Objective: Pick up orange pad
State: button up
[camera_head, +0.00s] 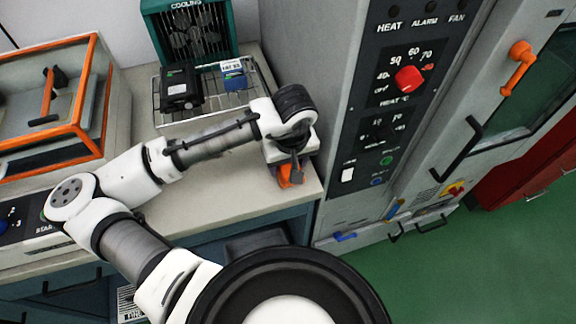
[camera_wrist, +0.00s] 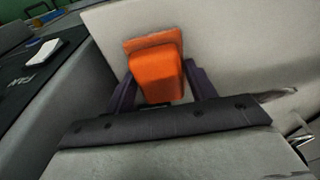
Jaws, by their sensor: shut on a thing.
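The orange pad (camera_wrist: 156,75) sits between the two dark fingers of my gripper (camera_wrist: 158,90) in the wrist view, with a finger against each side. In the head view the orange pad (camera_head: 286,176) shows below my gripper (camera_head: 291,166), at the front right corner of the grey bench, next to the tall grey cabinet. My gripper is shut on the pad. A wider flat orange part shows behind the pad's block in the wrist view. I cannot tell whether the pad touches the bench top.
The bench top (camera_head: 228,190) is clear around my gripper. A wire rack (camera_head: 215,109) holding black and blue boxes stands behind my arm, before a green cooling unit (camera_head: 188,30). The tall cabinet (camera_head: 330,100) stands close on the right. An orange-framed case (camera_head: 50,105) is at left.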

notch_tip(320, 180, up, 20)
dwell(0.6)
jog(key=o, duration=0.4)
jog(key=c, duration=0.3)
jog(key=w+a+f+n+b, duration=0.1)
jog(key=w+a+f+b, duration=0.2)
jog(key=w+a+f, duration=0.1)
jog(key=w+a+f+n+b, duration=0.1)
jog(key=w+a+f+b, duration=0.2)
jog(key=a, duration=0.3)
jog(key=w+a+f+n+b, duration=0.1)
jog(key=w+a+f+b, duration=0.2)
jog(key=w+a+f, duration=0.1)
jog(key=shift+w+a+f, duration=0.15)
jog(key=shift+a+f, duration=0.1)
jog(key=shift+a, duration=0.25)
jog(key=shift+w+a+f, duration=0.15)
jog(key=shift+a+f, duration=0.1)
jog(key=shift+a, duration=0.2)
